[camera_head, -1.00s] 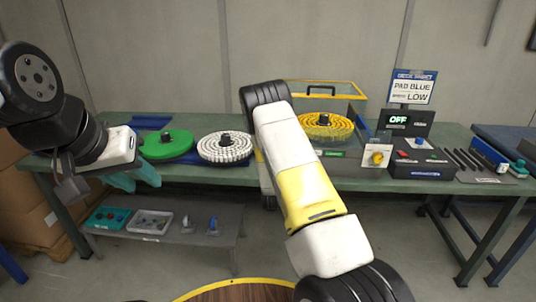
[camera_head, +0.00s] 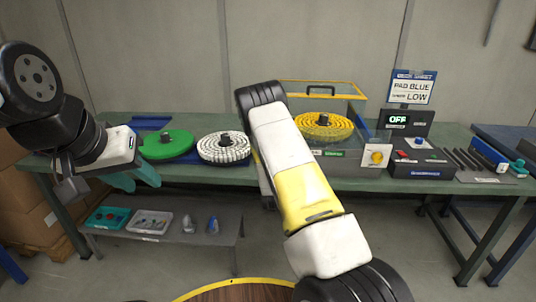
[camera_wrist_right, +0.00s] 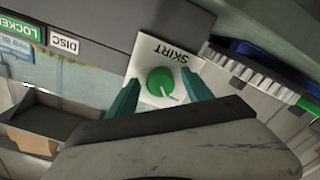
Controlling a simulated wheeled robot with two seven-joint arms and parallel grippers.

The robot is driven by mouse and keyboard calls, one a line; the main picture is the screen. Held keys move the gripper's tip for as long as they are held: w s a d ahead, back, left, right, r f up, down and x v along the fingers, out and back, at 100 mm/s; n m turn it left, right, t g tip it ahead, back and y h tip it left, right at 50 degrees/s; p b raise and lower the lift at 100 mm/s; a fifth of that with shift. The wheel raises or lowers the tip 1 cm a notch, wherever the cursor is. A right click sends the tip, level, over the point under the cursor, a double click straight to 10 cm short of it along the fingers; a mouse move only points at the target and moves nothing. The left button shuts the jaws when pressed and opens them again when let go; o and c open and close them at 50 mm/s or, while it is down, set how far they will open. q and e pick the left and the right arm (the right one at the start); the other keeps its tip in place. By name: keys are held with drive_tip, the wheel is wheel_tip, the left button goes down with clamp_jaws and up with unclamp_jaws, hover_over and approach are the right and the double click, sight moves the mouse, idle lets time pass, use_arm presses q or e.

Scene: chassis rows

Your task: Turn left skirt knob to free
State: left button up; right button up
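In the right wrist view a round green knob (camera_wrist_right: 160,81) with a pale pointer mark sits on a white plate labelled SKIRT (camera_wrist_right: 172,52). The pointer slants toward the lower right of that picture. My right gripper (camera_wrist_right: 162,92) is open, with one teal finger on each side of the knob and small gaps visible. The head view hides this knob and my right fingers behind my right arm. A yellow knob (camera_head: 377,156) on a white plate shows at the bench front, right of that arm. My left gripper (camera_head: 135,180) is open and empty at the bench's left front.
On the bench (camera_head: 345,184) are a green disc (camera_head: 165,147), a white bristled disc (camera_head: 222,150) and a yellow bristled disc (camera_head: 322,128). A control box (camera_head: 418,166) stands right, its display reading OFF. A lower shelf (camera_head: 190,258) holds trays. The wrist view shows a LOCKED label (camera_wrist_right: 20,25).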

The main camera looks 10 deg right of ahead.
drive_tip(key=v, duration=0.7)
drive_tip(key=shift+s, duration=0.4)
drive_tip(key=shift+w+a+r, duration=0.1)
drive_tip(key=shift+r, duration=0.05)
